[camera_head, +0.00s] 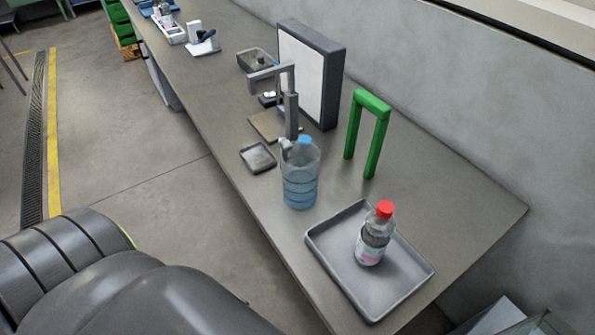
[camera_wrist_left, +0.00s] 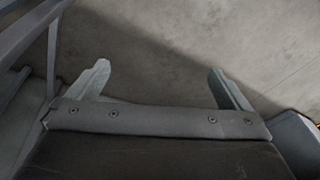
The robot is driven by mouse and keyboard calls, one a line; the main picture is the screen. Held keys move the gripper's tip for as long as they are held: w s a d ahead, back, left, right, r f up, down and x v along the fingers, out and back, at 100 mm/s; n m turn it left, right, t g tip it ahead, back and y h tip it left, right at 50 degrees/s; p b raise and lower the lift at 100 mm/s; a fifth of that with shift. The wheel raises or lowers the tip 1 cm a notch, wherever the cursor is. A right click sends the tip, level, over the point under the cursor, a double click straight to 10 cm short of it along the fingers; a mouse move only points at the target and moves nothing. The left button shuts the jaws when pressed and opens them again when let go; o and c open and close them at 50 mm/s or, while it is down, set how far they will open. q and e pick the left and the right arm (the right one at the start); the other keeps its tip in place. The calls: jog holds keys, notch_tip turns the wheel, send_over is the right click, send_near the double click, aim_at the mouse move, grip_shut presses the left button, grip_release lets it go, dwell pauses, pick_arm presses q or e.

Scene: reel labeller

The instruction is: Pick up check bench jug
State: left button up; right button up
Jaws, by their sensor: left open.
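A clear, bluish vessel that looks like the jug (camera_head: 300,188) stands upright on the grey bench (camera_head: 255,205), left of a grey tray. A blue cap shows at its top, with a small grey part at its upper left; I cannot tell whether these belong to it. My left gripper (camera_wrist_left: 160,85) is open and empty in the left wrist view, above bare floor, with no jug between its fingers. In the head view only dark arm parts show at the lower left; the gripper is hidden. My right gripper is not in view.
A red-capped bottle (camera_head: 373,240) stands in the grey tray (camera_head: 335,277). A green arch (camera_head: 372,105), a white panel in a dark frame (camera_head: 305,78), a grey stand (camera_head: 291,110) and a small dish (camera_head: 258,157) are near the jug. A wall borders the bench's far side.

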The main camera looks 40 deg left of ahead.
aim_at(292, 177)
pick_arm(q)
jog(key=w+d+r+n+t+p, duration=0.1)
jog(key=w+r+t, duration=0.35)
jog(key=r, duration=0.85)
jog(key=w+r+t+y+p, duration=0.1)
jog(key=w+r+t, duration=0.35)
jog(key=r, duration=0.85)
jog(key=w+d+r+n+t, duration=0.15)
jog(key=w+r, duration=0.55)
jog(key=r, duration=0.7)
jog(key=shift+m+t, duration=0.25)
jog(key=shift+m, duration=0.2)
jog(key=p+x, duration=0.1)
jog(key=x, duration=0.4)
jog(key=p+x, duration=0.1)
jog(key=x, duration=0.5)
jog(key=shift+w+a+f+p, duration=0.15)
jog(key=shift+a+f+p, duration=0.15)
jog(key=shift+p, duration=0.1)
jog(key=shift+w+a+f, duration=0.1)
jog(key=shift+w, duration=0.3)
jog(key=shift+f+p+x, duration=0.25)
jog(key=shift+p+x, duration=0.65)
jog(key=shift+x, duration=1.3)
jog(key=shift+s, duration=0.15)
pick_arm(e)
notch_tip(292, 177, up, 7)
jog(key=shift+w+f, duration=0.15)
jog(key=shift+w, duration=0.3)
